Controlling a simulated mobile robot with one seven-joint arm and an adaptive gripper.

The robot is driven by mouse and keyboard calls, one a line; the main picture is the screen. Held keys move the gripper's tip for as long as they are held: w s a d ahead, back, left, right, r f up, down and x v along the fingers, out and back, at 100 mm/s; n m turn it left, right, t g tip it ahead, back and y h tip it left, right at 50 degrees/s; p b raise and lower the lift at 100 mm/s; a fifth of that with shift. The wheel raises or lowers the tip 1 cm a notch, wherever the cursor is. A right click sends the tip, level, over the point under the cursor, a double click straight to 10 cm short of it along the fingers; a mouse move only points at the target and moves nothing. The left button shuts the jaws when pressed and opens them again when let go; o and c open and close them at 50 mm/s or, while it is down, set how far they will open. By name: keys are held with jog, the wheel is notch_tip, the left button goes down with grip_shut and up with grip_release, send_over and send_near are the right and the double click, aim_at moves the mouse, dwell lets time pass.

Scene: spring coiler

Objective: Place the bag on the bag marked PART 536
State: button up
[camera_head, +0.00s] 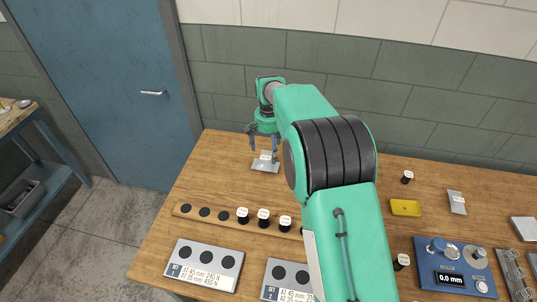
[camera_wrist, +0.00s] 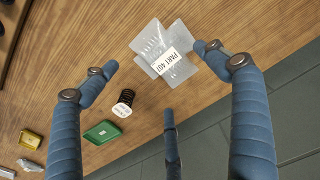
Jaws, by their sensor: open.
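In the wrist view a clear bag (camera_wrist: 150,42) with a white label lies on the wooden table. The label looks like PART 407, but it is tilted and hard to read. The outline looks like two bags lying crossed, one over the other, with the lower one's label hidden. In the head view they show as a small grey-white patch (camera_head: 265,165) at the table's back left. My gripper (camera_head: 262,143) is above them, fingers spread and empty. In the wrist view my gripper (camera_wrist: 156,62) has its fingers apart around the bags, touching nothing that I can see. No PART 536 label is readable.
Another grey bag (camera_head: 457,202) lies right, near a yellow tray (camera_head: 405,207). A green tray (camera_wrist: 102,132) and a black, white-topped piece (camera_wrist: 124,103) are near my fingers. A wooden rack (camera_head: 204,213) and a blue gauge unit (camera_head: 452,270) stand forward. My arm hides the table's middle.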

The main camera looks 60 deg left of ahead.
aim_at(269, 158)
notch_tip(269, 158, up, 7)
jog(key=shift+f+p, duration=0.15)
jog(key=shift+p, duration=0.3)
dwell(0.4)
dwell(0.5)
